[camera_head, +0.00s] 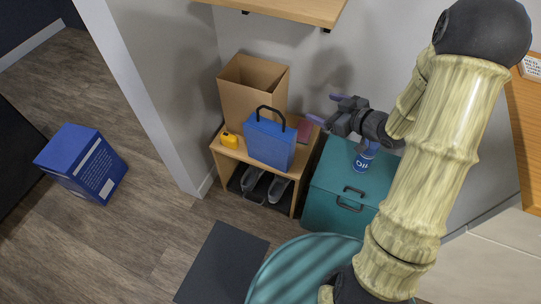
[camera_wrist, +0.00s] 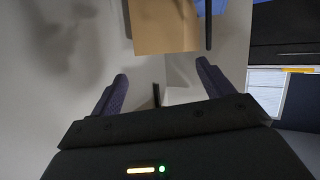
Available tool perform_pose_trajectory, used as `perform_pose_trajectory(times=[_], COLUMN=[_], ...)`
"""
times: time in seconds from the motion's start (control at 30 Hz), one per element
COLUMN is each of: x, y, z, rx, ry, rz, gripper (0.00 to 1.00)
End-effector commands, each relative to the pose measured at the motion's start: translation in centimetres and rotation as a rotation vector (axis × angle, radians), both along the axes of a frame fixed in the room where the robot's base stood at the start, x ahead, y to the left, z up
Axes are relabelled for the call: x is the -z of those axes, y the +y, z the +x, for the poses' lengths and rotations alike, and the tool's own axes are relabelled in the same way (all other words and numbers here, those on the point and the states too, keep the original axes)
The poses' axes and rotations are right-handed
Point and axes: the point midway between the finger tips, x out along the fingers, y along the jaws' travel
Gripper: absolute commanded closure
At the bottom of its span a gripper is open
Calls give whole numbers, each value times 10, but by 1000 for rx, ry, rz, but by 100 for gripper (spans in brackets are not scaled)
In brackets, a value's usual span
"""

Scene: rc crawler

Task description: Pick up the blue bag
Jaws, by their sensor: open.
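The blue bag (camera_head: 270,142), with a black handle arched above it, stands upright on a small wooden bench (camera_head: 228,150). My gripper (camera_head: 323,109) is to the right of the bag in the head view, with a clear gap between them. Its fingers are apart with nothing between them. In the wrist view, my gripper (camera_wrist: 162,74) also shows open fingers. A blue patch and a dark strip at the top edge there may be the bag and its handle, but I cannot tell for sure.
A cardboard box (camera_head: 253,90) stands behind the bag, also in the wrist view (camera_wrist: 164,28). A yellow item (camera_head: 229,140) is left of the bag; shoes are below. A teal chest (camera_head: 335,190) with a blue can (camera_head: 364,158) is right. A shelf (camera_head: 290,8) overhangs.

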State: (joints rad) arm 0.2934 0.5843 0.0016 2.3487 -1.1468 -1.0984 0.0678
Motion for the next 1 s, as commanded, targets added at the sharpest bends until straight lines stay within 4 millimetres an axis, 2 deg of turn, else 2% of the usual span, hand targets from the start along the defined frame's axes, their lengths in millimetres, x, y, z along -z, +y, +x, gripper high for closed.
perform_pose_trajectory(times=[0.03,0.3,0.5,0.7,1.0], x=[28,92,126,131,129], y=[2,14,16,16,17], z=[-2,-20,-37,-45,-45], rx=[-27,-188,-288,-329,-329], ry=[-9,-70,-100,-111,-111], rz=[28,202,332,388,387], gripper=[20,20,20,20,20])
